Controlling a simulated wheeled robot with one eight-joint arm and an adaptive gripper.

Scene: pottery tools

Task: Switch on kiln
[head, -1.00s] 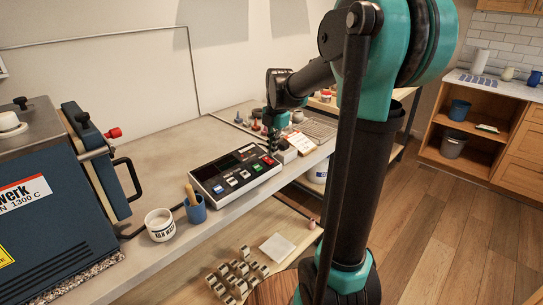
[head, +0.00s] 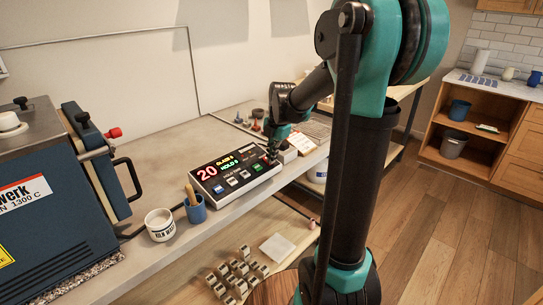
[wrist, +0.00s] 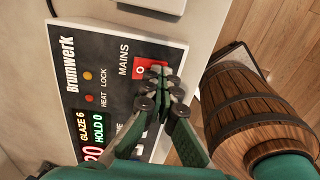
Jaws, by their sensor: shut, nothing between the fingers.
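The blue kiln (head: 40,200) stands at the left end of the bench, its door shut. Its dark control box (head: 235,186), marked Brumwerk, lies on the bench to the right. Its display (head: 207,173) is lit with a red 20, GLAZE 6 and HOLD 0. In the wrist view, the red switch (wrist: 140,69) beside the word MAINS is partly covered by my fingertips. My gripper (wrist: 163,72) is shut and empty, right at that switch; I cannot tell whether it touches. In the head view, my gripper (head: 272,156) hides the box's right end.
A white tub (head: 159,226) and a blue cup (head: 195,211) with a wooden tool stand between kiln and box. In the wrist view, a wooden barrel (wrist: 250,105) stands below the bench edge.

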